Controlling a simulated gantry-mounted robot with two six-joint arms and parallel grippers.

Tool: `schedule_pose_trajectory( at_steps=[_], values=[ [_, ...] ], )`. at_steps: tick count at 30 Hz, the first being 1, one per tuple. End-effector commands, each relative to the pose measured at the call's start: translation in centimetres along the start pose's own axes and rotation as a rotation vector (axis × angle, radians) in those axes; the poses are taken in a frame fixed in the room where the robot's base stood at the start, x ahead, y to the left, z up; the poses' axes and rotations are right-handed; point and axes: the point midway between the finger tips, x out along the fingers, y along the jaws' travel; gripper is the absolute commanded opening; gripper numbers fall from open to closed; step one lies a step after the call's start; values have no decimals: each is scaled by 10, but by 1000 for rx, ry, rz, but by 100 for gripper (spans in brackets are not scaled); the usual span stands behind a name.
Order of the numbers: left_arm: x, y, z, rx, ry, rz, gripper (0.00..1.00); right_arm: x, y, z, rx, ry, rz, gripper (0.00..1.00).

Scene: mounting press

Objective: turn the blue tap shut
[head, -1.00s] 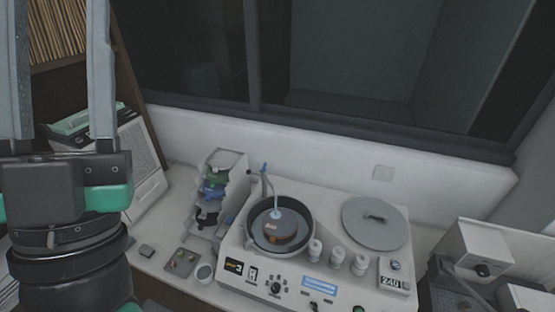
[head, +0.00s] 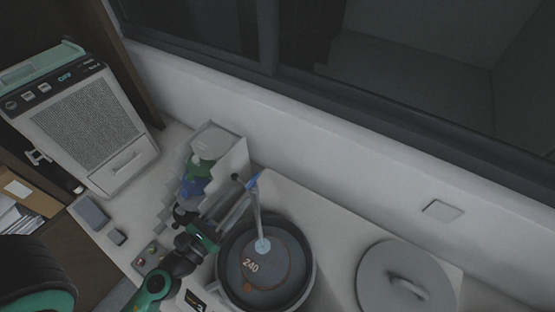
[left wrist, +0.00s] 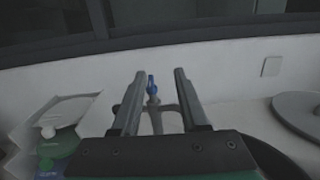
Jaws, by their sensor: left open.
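The blue tap (head: 253,181) stands at the back edge of the round bowl (head: 309,262) on the white machine. Its blue lever sticks up and a pale stream runs from its spout to the numbered disc (head: 285,262) in the bowl. My left gripper (head: 238,192) is open just left of the tap in the head view. In the left wrist view the blue lever (left wrist: 151,84) shows between the two fingertips (left wrist: 158,73), with nothing gripped. I cannot tell whether a finger touches it. My right gripper is not in view.
A stepped rack with coloured items (head: 219,144) stands close left of my gripper. A grey lid (head: 385,268) lies on the machine at the right. A speaker-like box (head: 85,120) stands at the far left. The white wall and window are behind the tap.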

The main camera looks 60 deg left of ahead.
Motion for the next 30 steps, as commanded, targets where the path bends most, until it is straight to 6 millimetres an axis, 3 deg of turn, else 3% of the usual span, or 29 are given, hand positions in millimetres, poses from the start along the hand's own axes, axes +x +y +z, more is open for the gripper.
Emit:
schedule_pose_trajectory(
  at_steps=[1,4,11,14,24,30],
  values=[
    [-12,6,-16,-2,43,22,44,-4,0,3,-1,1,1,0],
    [-25,12,-29,-5,83,52,44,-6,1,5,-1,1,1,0],
    [-18,16,-25,-6,79,62,44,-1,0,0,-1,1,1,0],
    [-5,16,-23,-7,77,61,44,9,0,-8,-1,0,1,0],
    [69,21,-29,-7,76,61,44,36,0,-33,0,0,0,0],
    [90,22,-35,-7,77,61,44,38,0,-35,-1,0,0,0]
  ],
)
